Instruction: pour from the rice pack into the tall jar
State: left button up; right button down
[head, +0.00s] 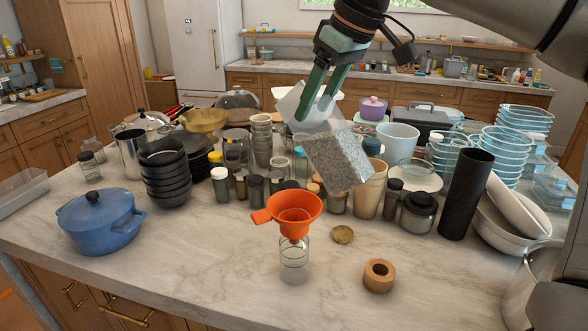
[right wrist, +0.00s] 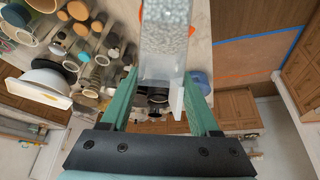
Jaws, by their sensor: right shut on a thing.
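The rice pack (head: 340,160) is a clear bag with pale grains in its lower part. It hangs tilted from my right gripper (head: 313,108), its lower end toward the lower right. In the right wrist view, the rice pack (right wrist: 167,35) extends away from between the green fingers of my right gripper (right wrist: 160,78). A clear glass jar (head: 293,265), which looks like the tall jar, stands near the island's front. An orange funnel (head: 290,212) sits in its mouth. The pack is above and behind the funnel, apart from it. My left gripper is not in view.
A brass lid (head: 343,234) and a wooden ring (head: 379,276) lie right of the jar. A blue pot (head: 98,222) stands at left, black bowls (head: 166,182) behind it. A black cylinder (head: 466,195) stands at right. Crowded jars and dishes fill the back; the front marble is mostly clear.

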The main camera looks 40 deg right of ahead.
jog(key=shift+s+r, duration=0.1)
dwell(0.3)
jog(key=shift+w+a+f+g, duration=0.1)
jog(key=shift+w+f+g, duration=0.35)
jog(key=shift+g, duration=0.35)
jog(key=shift+f, duration=0.1)
jog(key=shift+w+a+f+g+h, duration=0.1)
jog(key=shift+w+f+g+h, duration=0.35)
jog(key=shift+g, duration=0.25)
jog(key=shift+s, duration=0.15)
jog(key=shift+f, duration=0.1)
jog(key=shift+w+f+g, duration=0.35)
jog(key=shift+f+g, duration=0.3)
jog(key=shift+g, duration=0.15)
